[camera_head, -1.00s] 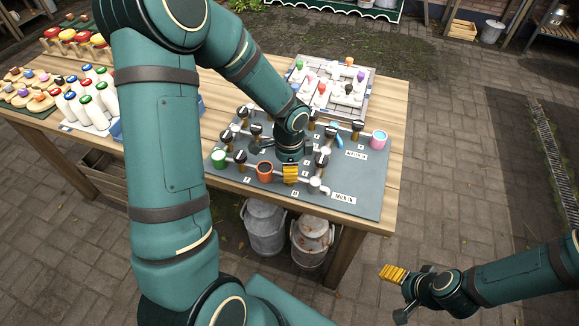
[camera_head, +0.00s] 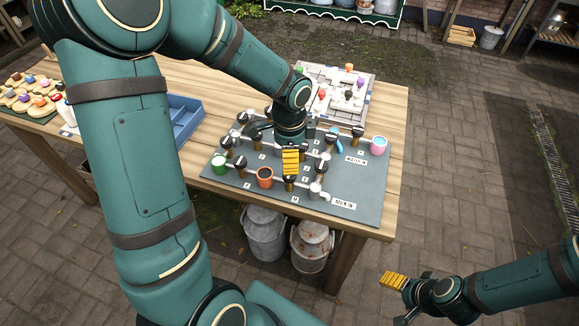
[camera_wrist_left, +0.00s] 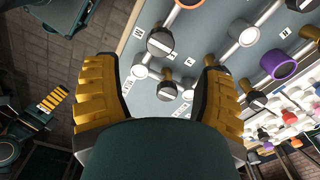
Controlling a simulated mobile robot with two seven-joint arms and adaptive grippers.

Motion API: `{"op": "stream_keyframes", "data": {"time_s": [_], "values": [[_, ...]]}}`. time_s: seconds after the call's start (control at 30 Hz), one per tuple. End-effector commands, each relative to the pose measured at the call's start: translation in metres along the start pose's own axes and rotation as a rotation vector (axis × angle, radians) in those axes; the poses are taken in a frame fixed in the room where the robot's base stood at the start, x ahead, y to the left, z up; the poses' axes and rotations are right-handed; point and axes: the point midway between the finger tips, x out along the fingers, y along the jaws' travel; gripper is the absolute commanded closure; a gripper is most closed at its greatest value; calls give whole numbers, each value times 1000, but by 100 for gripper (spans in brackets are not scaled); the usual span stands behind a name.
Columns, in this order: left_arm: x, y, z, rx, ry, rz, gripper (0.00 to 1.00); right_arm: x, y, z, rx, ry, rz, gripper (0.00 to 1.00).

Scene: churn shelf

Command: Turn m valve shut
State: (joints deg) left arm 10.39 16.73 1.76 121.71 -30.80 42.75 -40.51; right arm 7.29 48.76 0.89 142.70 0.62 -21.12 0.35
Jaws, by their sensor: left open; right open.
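The M valve (camera_head: 290,183) is a dark round knob with a pale bar on a brass stem, beside a small label on the grey panel (camera_head: 225,182). My left gripper (camera_head: 290,162) is just beyond it, over the panel; one yellow finger shows there and hides part of the pipework. In the left wrist view the two yellow fingers (camera_wrist_left: 158,95) are spread and empty. A dark knob with a pale bar, seemingly the M valve (camera_wrist_left: 160,41), shows between and beyond them, apart from both. My right gripper (camera_head: 397,294) is open and empty, off the table at lower right.
More dark knobs, an orange cup (camera_head: 264,177), a green cup (camera_head: 219,165) and a pink cup (camera_head: 379,145) crowd the panel. A blue tray (camera_head: 190,127) lies left, a pale board (camera_head: 350,80) behind. Milk cans (camera_head: 264,235) stand below. The table's right edge is clear.

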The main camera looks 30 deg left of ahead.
Motion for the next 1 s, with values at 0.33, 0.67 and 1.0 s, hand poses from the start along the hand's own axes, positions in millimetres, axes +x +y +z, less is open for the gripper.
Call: {"op": "stream_keyframes", "data": {"time_s": [0.33, 0.67, 1.0], "values": [[-42, 0, 0, 0, 1, 0, 30, 0, 0, 0, 0, 0, 0, 30], [-44, 0, 0, 1, 0, 1, 30, 0, 0, 0, 0, 0, 0, 30], [-43, 0, 0, 0, 0, 1, 30, 0, 0, 0, 0, 0, 0, 30]]}}
